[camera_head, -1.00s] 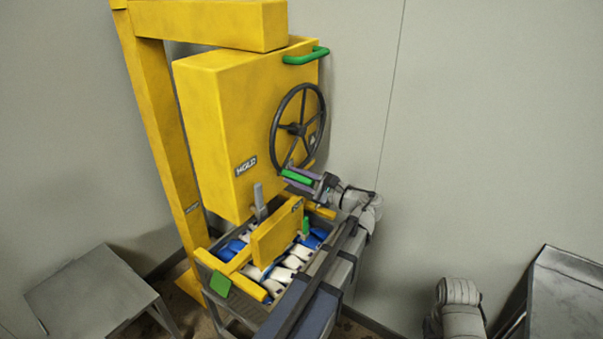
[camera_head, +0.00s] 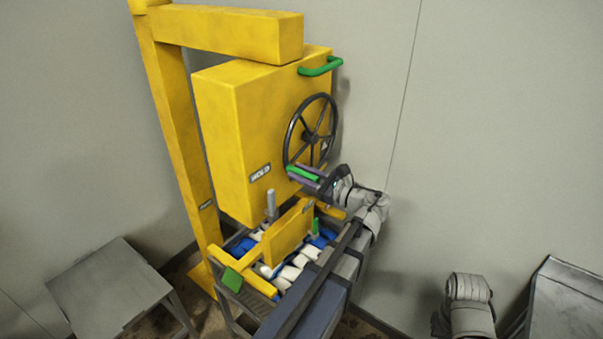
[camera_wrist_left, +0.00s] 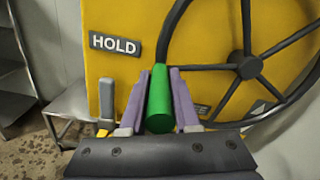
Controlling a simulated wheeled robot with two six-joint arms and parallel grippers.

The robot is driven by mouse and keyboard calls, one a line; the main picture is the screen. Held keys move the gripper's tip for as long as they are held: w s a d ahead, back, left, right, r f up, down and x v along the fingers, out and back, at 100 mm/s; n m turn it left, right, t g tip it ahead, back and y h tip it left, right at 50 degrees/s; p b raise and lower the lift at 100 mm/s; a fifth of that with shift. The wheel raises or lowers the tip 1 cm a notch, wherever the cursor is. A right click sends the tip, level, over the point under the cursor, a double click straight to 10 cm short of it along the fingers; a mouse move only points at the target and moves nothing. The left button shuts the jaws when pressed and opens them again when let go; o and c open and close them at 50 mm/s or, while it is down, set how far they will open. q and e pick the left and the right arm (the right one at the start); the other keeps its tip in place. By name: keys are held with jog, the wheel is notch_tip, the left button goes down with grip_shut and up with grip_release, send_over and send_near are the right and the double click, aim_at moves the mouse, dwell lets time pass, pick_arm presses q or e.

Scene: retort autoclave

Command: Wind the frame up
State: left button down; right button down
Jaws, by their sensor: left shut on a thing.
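The black handwheel (camera_head: 308,134) is on the side of a yellow box (camera_head: 232,150) with a HOLD label. It shows large in the left wrist view (camera_wrist_left: 247,67). My left gripper (camera_head: 303,173) is shut on the wheel's green grip (camera_wrist_left: 160,98), at the wheel's lower left rim. The purple fingers stand on either side of the grip. The yellow frame (camera_head: 288,232) is below the box, at the basket (camera_head: 232,308) of blue and white packs. It has an upright plate and side bars. My right gripper is out of view.
A yellow post with an overhead arm (camera_head: 230,28) stands behind the box. A green handle (camera_head: 320,67) is at the box's top edge. A grey table (camera_head: 105,285) is at the lower left, and a grey metal surface (camera_head: 565,300) at the lower right.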

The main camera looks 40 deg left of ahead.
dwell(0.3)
pick_arm(q)
jog(key=c, duration=0.7)
grip_release()
jog(key=shift+o, duration=0.2)
jog(key=d, duration=0.8)
jog(key=shift+s, duration=0.15)
jog(key=shift+a, duration=0.1)
